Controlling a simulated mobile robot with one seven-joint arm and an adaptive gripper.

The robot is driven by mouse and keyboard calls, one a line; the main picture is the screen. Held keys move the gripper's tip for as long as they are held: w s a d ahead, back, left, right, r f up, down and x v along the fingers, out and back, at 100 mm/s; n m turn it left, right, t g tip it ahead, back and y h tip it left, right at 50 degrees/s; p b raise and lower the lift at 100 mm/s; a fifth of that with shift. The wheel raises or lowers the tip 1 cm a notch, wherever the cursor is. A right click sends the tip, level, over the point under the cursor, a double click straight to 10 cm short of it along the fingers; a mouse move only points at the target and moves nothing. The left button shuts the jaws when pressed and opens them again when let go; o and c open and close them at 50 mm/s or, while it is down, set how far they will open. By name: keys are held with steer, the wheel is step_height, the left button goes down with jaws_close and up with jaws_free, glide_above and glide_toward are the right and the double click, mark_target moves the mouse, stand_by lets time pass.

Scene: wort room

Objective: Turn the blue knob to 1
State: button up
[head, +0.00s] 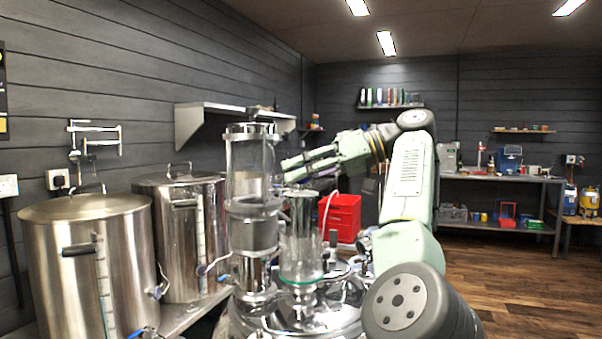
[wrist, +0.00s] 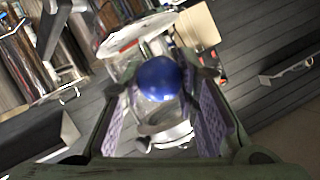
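The blue knob (wrist: 159,78) is round and glossy. In the wrist view it shows between the two fingertips, with a visible gap to the purple-padded fingers on either side. No number or scale can be read on it. My gripper (head: 288,170) is open in the head view, its fingers pointing left beside the upper part of the tall glass column. I cannot make out the blue knob in the head view; the column or gripper may hide it. How deep the knob sits between the fingers is hard to tell.
A tall glass and steel column (head: 248,185) and a shorter glass cylinder (head: 300,240) stand close to my gripper. Two steel kettles (head: 85,265) are at the left. Wooden floor is open at the right.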

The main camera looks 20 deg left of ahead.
steer(key=o, duration=0.5)
steer(key=shift+c, duration=0.2)
